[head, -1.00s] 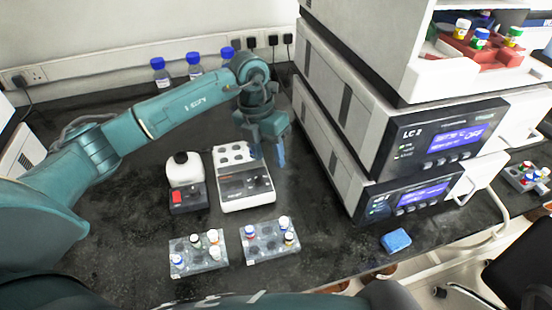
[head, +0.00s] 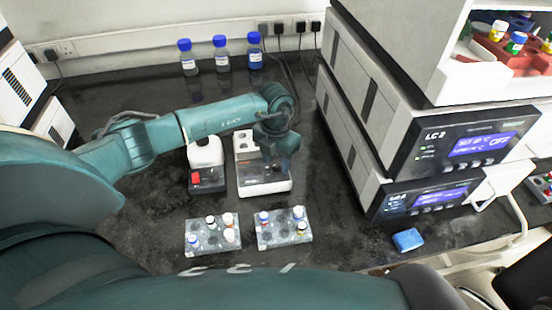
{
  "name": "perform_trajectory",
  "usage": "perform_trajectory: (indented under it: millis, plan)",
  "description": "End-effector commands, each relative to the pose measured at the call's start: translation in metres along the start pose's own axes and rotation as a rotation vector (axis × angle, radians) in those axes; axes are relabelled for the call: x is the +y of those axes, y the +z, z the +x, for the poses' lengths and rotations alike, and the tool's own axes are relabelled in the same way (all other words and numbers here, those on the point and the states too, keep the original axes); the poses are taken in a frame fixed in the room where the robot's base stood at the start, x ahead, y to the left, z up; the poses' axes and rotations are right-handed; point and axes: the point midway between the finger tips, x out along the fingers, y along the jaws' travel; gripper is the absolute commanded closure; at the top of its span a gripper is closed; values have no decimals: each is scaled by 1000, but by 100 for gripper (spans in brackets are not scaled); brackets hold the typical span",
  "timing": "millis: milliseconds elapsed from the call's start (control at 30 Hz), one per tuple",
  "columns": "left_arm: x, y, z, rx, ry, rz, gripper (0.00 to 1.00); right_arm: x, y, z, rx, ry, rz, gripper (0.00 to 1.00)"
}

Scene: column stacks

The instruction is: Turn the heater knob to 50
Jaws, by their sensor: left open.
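The heater (head: 264,187) is a white block with round wells on top and a dark sloping front panel, standing on the black bench near the middle of the head view. I cannot tell whether the fingers touch the heater. My right gripper is out of view.
Two vial racks (head: 203,248) (head: 270,240) sit in front. Stacked LC units (head: 400,190) rise at the right. A blue block (head: 408,239) and blue-capped bottles (head: 222,62) are also on the bench.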

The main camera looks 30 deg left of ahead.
Motion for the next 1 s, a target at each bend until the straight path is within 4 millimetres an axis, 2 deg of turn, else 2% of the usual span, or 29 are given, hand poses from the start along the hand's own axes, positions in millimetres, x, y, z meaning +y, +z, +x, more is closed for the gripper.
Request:
perform_trajectory:
  millis: [333, 867, 1000]
  plan:
    - [0, 0, 5, 1, 0, 1, 56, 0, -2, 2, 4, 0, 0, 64]
    - [0, 0, 5, 0, 0, 1, 98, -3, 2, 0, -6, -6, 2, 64]
    - [0, 0, 5, 0, 0, 3, 100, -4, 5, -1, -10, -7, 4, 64]
